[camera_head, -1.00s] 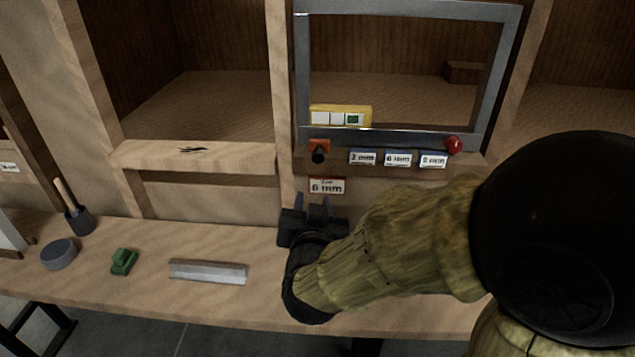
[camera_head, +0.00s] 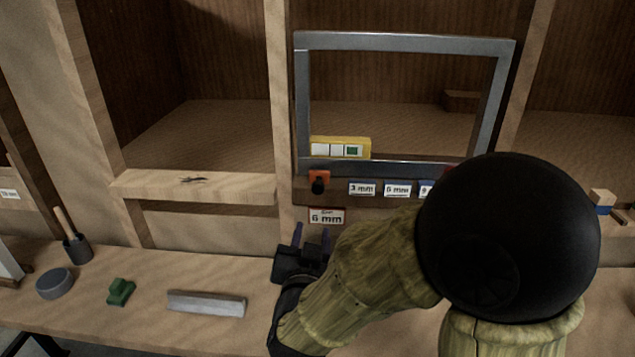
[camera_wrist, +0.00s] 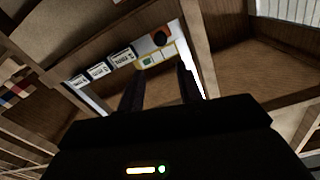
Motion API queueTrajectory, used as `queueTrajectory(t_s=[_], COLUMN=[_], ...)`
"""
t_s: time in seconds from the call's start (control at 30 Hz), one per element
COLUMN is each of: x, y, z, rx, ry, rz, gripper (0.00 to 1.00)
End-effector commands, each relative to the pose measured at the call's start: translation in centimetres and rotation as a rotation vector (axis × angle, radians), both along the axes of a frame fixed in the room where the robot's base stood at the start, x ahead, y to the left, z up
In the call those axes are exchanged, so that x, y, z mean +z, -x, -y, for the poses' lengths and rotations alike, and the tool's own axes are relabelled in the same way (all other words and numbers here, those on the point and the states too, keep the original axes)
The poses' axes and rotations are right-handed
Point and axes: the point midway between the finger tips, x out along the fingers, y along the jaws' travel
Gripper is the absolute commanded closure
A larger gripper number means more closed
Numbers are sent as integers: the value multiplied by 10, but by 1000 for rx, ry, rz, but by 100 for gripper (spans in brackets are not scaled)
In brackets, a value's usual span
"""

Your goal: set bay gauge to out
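A yellow gauge block (camera_head: 341,148) with a row of windows, the right one green, sits at the lower left of a grey metal frame (camera_head: 405,42). Below it is an orange piece with a black knob (camera_head: 318,184); the knob also shows in the wrist view (camera_wrist: 160,39), close to the yellow block (camera_wrist: 155,59). I cannot tell which of these is the bay gauge. My gripper (camera_head: 311,238) is open and empty, below the orange piece and the "6 mm" card, apart from both. In the wrist view its fingers (camera_wrist: 158,88) stand apart, pointing toward the yellow block.
Label plates (camera_head: 362,188) line the rail right of the knob; my arm partly covers them. A "6 mm" card (camera_head: 327,216) hangs below. The bench holds a grey bar (camera_head: 206,303), a green block (camera_head: 120,291), a round grey tin (camera_head: 55,283) and a cup with a handle (camera_head: 76,247).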

Motion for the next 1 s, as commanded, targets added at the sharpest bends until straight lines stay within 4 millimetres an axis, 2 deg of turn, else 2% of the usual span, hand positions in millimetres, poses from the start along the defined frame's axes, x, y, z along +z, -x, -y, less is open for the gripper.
queueTrajectory(t_s=[0.03,0.53,1.0], x=[4,2,0], y=[-2,-18,-104], z=[0,0,4], rx=[-1,6,2], ry=[2,0,-3], rz=[-4,-3,1], gripper=[64,64,64])
